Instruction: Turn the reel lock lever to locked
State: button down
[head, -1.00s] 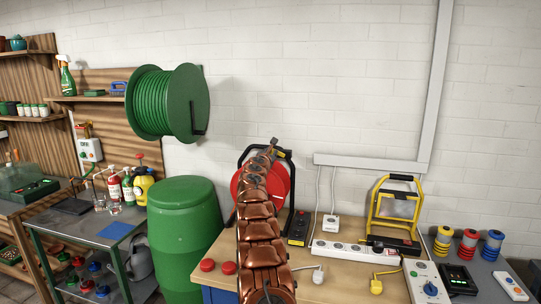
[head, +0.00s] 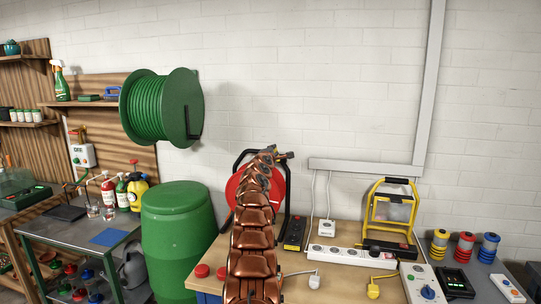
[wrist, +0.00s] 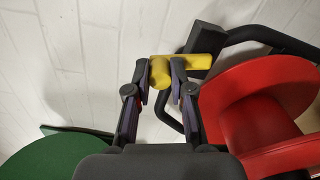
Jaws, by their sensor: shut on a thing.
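The reel lock lever (wrist: 198,62) is a yellow bar with a rounded knob end, in the upper middle of the wrist view. It sits at a black block on the dark tube frame of the red cable reel (wrist: 258,122). My gripper (wrist: 161,75) has its two fingers on either side of the yellow knob and is shut on it. In the head view, my gripper (head: 277,153) is at the top of the red reel (head: 233,188), and my arm covers much of the reel. The lever is too small there to read its angle.
The reel stands on a wooden bench (head: 330,288) against the white wall. A power strip (head: 350,258), a yellow work lamp (head: 392,212) and plugs lie to its right. A green barrel (head: 176,240) and a wall-mounted green hose reel (head: 160,105) are to the left.

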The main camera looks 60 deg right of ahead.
jog(key=shift+s+d+m, duration=0.15)
jog(key=shift+s+m, duration=0.2)
jog(key=shift+m, duration=0.5)
jog(key=shift+s+d+m, duration=0.15)
jog(key=shift+s+m, duration=0.2)
jog(key=shift+m, duration=0.5)
jog(key=c, duration=1)
grip_release()
jog(key=shift+a+r, duration=0.15)
jog(key=shift+v, duration=3.6)
